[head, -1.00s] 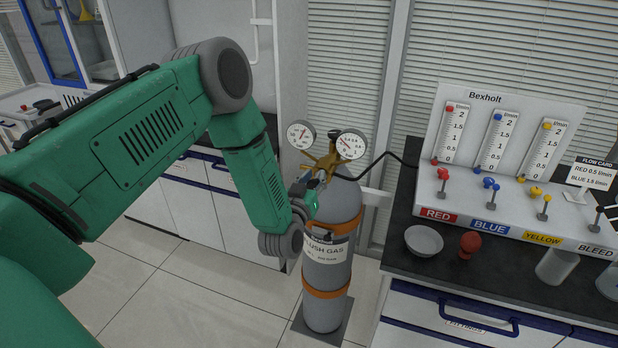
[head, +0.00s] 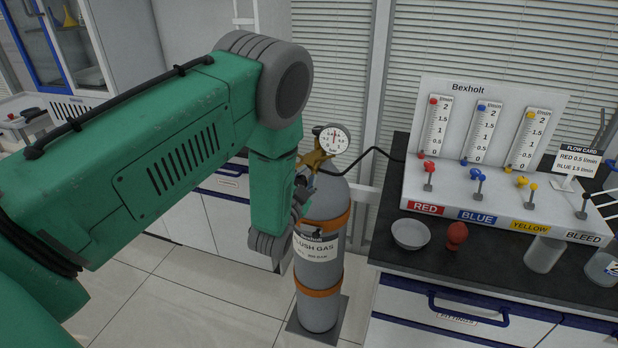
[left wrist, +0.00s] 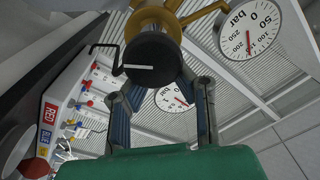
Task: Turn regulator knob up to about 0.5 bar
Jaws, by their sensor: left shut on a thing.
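The black regulator knob (left wrist: 152,68), with a white mark line, sits between the fingers of my left gripper (left wrist: 160,80) in the left wrist view; the fingers are shut on it. In the head view my left gripper (head: 304,188) is at the brass regulator (head: 315,158), mostly hidden by my arm. The outlet gauge (head: 331,140) has a red needle standing nearly upright; its numbers are too small to read surely. It also shows partly between the fingers in the wrist view (left wrist: 174,97). My right gripper is not in view.
The grey flush gas cylinder (head: 318,265) stands on the floor, with orange bands. A black hose (head: 376,152) runs to the bench on the right. The bench holds the Bexholt flowmeter panel (head: 490,120), a bowl (head: 410,234) and a red bulb (head: 457,235).

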